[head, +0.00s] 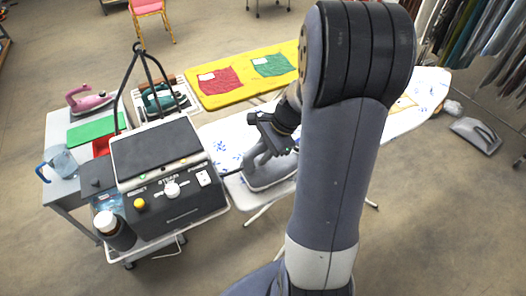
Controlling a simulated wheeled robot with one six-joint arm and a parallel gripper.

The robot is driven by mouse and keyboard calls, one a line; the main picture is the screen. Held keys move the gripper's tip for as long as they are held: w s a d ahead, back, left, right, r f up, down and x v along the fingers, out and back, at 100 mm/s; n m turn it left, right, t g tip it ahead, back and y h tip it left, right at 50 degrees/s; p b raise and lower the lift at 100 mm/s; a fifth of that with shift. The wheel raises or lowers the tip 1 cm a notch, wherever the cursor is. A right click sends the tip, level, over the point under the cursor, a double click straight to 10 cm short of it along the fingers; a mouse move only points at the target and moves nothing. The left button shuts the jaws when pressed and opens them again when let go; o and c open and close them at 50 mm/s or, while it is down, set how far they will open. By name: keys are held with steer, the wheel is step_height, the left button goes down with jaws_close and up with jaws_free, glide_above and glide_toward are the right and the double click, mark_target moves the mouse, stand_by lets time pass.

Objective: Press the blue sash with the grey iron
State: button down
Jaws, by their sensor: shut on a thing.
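The grey iron (268,173) is at the near left end of the white ironing board with blue flowers (228,138). My gripper (265,146) is shut on the iron's handle from above. The iron's sole faces down; I cannot tell whether it touches what is under it. I do not see a blue sash; my arm hides the middle of the board. Part of an orange-outlined shape (403,104) shows on the board right of my arm.
A steam station (165,165) on a cart stands left of the board. A teal iron (158,98), a pink iron (88,98) and a blue jug (62,160) are beyond it. A yellow board (235,92) bears red and green cloths. Clothes hang at the right.

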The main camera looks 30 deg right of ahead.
step_height(320, 180, up, 2)
steer(key=shift+w+d+r, duration=0.1)
steer(key=shift+d+r+p, duration=0.1)
steer(key=shift+r+p, duration=0.1)
steer(key=shift+p, duration=0.25)
steer(key=shift+r+p, duration=2.45)
steer(key=shift+r, duration=0.35)
